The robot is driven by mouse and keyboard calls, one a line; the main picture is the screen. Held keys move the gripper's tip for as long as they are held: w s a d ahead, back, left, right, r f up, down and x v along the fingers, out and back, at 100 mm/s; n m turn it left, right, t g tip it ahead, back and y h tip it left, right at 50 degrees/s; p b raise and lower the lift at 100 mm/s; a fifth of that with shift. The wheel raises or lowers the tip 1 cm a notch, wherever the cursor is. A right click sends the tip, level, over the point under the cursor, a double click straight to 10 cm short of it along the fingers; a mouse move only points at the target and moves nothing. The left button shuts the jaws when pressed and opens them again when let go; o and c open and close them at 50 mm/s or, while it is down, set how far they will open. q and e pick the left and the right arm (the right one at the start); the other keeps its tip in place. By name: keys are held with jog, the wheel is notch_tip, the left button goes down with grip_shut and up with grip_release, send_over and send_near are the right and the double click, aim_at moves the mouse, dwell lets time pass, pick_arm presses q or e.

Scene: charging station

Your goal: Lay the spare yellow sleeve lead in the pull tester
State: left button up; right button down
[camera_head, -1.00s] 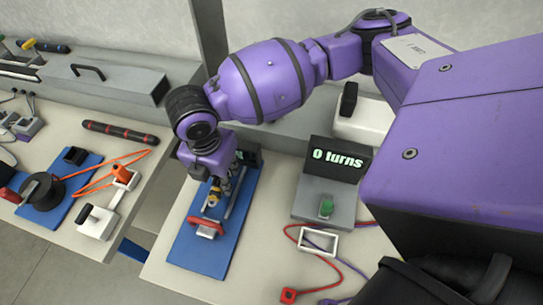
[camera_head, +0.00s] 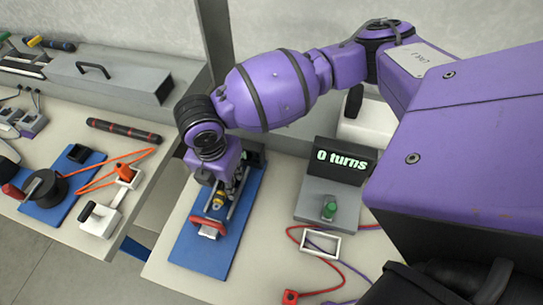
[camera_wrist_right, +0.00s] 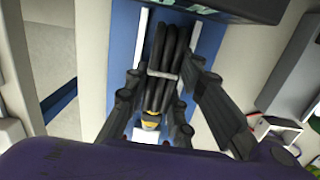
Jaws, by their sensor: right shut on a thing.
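The spare lead (camera_wrist_right: 165,60) shows in the right wrist view as a looped bundle of black cable with a yellow sleeve (camera_wrist_right: 152,119) at its near end. My right gripper (camera_head: 221,196) is shut on the lead, its fingers on either side of it. It is low over the pull tester, a blue base (camera_head: 204,258) with metal rails and a red handle (camera_head: 207,223). The yellow sleeve sits just behind the red handle. Whether the lead touches the tester I cannot tell. My left gripper is not in view.
A grey winding stand (camera_head: 327,207) reading "0 turns" stands to the right, with a white frame (camera_head: 320,243) and red and purple leads in front. A second bench at left holds a black reel (camera_head: 46,188), an orange lead (camera_head: 113,167) and a white clamp (camera_head: 100,218). A gap separates the benches.

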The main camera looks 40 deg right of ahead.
jog(key=shift+f, duration=0.25)
jog(key=c, duration=1.4)
grip_release()
jog(key=shift+r, duration=0.15)
notch_tip(320, 180, up, 12)
jog(key=a, duration=0.1)
jog(key=shift+s, duration=0.35)
